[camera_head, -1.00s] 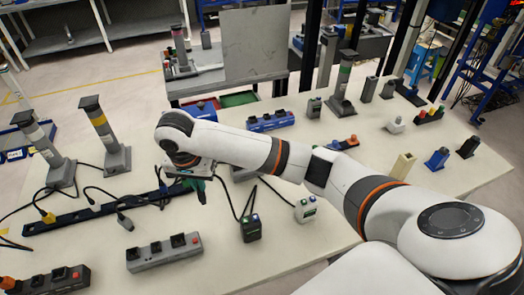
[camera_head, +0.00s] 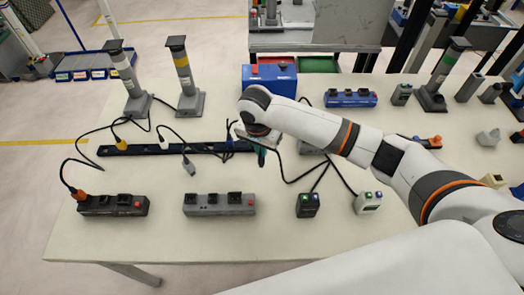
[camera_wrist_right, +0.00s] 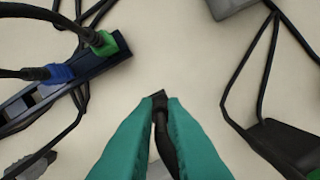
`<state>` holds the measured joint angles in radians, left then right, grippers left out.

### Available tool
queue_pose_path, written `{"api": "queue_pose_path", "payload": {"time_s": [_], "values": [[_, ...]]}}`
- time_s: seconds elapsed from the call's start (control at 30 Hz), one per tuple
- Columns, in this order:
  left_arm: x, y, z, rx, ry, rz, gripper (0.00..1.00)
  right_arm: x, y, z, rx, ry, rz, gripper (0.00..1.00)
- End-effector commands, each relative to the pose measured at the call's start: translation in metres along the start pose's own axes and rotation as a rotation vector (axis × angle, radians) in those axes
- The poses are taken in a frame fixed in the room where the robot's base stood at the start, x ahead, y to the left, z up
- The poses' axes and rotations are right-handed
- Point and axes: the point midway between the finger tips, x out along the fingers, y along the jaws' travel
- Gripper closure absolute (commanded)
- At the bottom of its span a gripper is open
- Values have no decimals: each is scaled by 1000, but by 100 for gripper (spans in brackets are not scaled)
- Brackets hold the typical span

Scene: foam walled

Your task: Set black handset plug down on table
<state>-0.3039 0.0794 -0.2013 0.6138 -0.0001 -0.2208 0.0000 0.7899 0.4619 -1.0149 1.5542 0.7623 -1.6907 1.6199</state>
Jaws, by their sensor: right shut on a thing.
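My right gripper (camera_head: 262,159) is over the white table (camera_head: 290,220), by the right end of the long black power strip (camera_head: 175,149). In the wrist view its teal fingers (camera_wrist_right: 160,125) are shut on the black handset plug (camera_wrist_right: 161,112), whose dark tip shows between them. The plug is hard to make out in the head view. I cannot tell whether it touches the table. Bare tabletop shows ahead of it. My left gripper is not in view.
A green plug (camera_wrist_right: 107,43) and a blue plug (camera_wrist_right: 56,74) sit in the strip left of my fingers. A dark charger block (camera_wrist_right: 285,145) with cables lies to the right. A grey power strip (camera_head: 219,204) and a black-green box (camera_head: 308,205) stand nearer the front edge.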

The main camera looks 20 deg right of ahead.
Motion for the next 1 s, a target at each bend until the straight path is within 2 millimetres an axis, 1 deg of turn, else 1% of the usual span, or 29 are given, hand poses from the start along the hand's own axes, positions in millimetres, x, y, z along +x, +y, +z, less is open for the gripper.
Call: {"api": "queue_pose_path", "payload": {"time_s": [0.03,0.1,0.2,0.53,0.57,0.6,0.7,1.0], "values": [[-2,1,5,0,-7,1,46,8,0,-1,0,1,-4,100],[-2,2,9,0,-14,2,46,17,0,-2,0,1,-3,100],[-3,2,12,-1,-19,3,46,24,0,-3,-1,0,-1,100],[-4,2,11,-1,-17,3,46,26,0,-4,0,1,-1,100],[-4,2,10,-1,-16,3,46,27,0,-4,0,1,-1,88],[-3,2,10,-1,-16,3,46,26,0,-4,0,1,0,82],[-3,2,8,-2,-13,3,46,26,0,-4,0,1,0,68],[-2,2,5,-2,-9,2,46,25,0,-3,-1,-1,0,68]]}}
